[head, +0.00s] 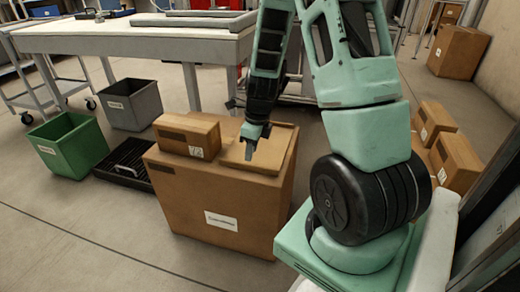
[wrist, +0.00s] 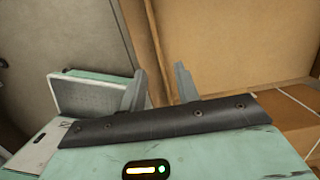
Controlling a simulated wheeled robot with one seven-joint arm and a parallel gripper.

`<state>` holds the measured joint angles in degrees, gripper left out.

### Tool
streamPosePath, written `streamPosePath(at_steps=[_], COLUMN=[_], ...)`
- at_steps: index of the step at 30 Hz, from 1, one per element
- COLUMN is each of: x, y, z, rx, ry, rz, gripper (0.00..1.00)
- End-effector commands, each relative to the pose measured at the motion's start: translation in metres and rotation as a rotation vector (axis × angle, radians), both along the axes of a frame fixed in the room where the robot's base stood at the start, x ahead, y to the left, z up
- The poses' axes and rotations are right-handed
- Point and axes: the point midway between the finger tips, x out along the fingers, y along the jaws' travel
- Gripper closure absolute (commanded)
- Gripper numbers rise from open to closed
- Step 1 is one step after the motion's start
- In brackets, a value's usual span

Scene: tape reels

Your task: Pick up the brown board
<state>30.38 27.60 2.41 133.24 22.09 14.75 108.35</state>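The brown board (head: 275,155) appears to be the flat tan piece lying on top of a large cardboard box (head: 190,205) in the head view. My gripper (head: 252,150) points down over this board, with its fingertips at or just above its top face. In the wrist view the two grey fingers of my gripper (wrist: 160,85) stand apart with nothing visible between them. Brown surfaces fill the view behind the fingers. I cannot tell there which one is the board, or whether a finger touches it.
A smaller box (head: 187,135) with a white label sits on the large box, left of the board. A green bin (head: 68,145), a dark bin (head: 132,105) and a black tray (head: 128,165) stand on the floor to the left. A white table (head: 130,42) is behind.

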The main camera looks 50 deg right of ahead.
Motion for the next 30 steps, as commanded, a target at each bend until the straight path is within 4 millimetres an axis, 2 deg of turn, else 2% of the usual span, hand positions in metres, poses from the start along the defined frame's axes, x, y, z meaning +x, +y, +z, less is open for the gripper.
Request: streamPosePath(at_steps=[5, 13, 21, 24, 25, 30], x=[0.003, 0.011, 0.012, 0.012, 0.012, 0.012], y=[0.001, 0.004, 0.004, 0.004, 0.004, 0.004], z=[-0.013, -0.05, -0.051, -0.051, -0.051, -0.05], rx=[0.0, 0.001, 0.0, 0.0, 0.0, 0.0], ry=[0.0, 0.0, -0.001, -0.001, -0.001, -0.001], rz=[0.002, 0.002, 0.001, 0.001, 0.001, 0.001], gripper=[0.68, 0.68, 0.68, 0.96, 1.0, 1.0])
